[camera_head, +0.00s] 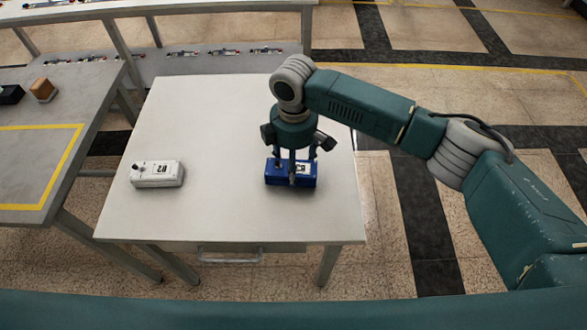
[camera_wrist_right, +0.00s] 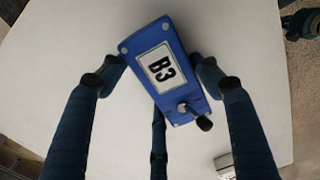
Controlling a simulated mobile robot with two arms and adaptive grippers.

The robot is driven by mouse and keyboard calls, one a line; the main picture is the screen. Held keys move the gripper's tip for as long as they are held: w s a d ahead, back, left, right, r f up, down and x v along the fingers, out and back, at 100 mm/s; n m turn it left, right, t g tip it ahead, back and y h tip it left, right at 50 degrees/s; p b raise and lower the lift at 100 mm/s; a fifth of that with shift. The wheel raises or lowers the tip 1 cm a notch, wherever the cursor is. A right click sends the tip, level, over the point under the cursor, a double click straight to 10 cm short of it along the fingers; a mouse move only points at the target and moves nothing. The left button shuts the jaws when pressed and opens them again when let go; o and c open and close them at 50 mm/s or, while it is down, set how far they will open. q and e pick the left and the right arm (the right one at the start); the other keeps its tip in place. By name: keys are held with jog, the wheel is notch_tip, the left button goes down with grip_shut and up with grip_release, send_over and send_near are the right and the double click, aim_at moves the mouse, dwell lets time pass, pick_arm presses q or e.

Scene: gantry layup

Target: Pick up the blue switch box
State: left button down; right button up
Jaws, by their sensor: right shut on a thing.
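The blue switch box (camera_head: 306,180) is on the right part of the white table (camera_head: 220,120) in the head view, under my right gripper (camera_head: 292,172). Whether the box touches the table or is slightly raised cannot be told. My left gripper is not in view.
A white switch box (camera_head: 157,174) with a label lies on the left of the white table. A grey bench (camera_head: 40,150) with yellow tape, a black item (camera_head: 10,94) and a brown block (camera_head: 43,89) stands at the left. The table's middle is clear.

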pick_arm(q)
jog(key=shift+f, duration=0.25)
pick_arm(e)
notch_tip(320, 180, up, 18)
